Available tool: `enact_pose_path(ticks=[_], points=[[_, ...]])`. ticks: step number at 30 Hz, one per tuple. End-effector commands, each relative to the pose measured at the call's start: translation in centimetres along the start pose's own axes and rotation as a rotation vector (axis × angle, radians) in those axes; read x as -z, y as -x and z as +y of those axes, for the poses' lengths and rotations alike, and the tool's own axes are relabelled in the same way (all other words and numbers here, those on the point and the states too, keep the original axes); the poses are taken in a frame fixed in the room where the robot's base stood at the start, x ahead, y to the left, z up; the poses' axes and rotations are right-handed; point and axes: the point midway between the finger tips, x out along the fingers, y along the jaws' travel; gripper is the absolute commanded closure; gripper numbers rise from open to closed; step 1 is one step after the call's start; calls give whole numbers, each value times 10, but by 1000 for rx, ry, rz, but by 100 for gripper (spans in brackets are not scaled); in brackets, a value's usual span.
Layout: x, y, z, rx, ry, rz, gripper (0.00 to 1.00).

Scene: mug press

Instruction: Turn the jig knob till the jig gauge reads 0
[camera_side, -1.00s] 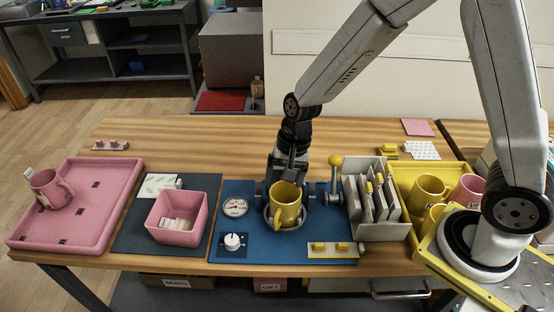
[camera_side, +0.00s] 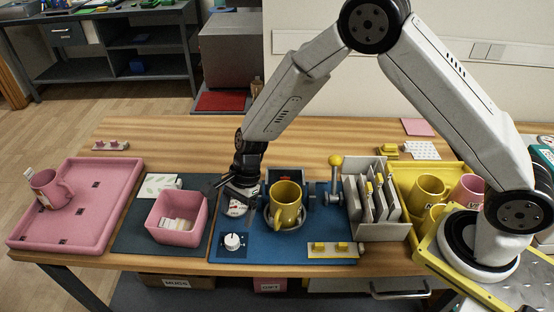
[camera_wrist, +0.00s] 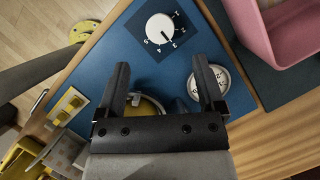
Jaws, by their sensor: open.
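The jig knob (camera_side: 233,241) is a white round knob on a dark blue square plate at the front left of the blue jig board. In the wrist view the knob (camera_wrist: 160,28) has a ring of printed numbers and stands beyond my fingertips. The jig gauge (camera_side: 236,208) is a white round dial behind the knob, partly covered by my gripper in the side view. In the wrist view the gauge (camera_wrist: 214,80) is partly behind a finger, and I cannot read it. My gripper (camera_wrist: 162,66) is open and empty; in the side view my gripper (camera_side: 236,189) is above the gauge.
A yellow mug (camera_side: 286,204) stands in the jig, right of the knob. A pink bin (camera_side: 176,236) is left of it. A lever with a yellow ball (camera_side: 336,161) and a grey rack (camera_side: 383,231) are right. A yellow-block strip (camera_side: 333,252) lies front right.

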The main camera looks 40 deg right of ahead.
Motion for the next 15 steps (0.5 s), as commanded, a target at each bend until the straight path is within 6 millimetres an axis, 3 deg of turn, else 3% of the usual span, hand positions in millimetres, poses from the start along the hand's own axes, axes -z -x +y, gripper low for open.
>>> enact_pose_path(ticks=[15], points=[[0,-47,1,-2,2,1,13]])
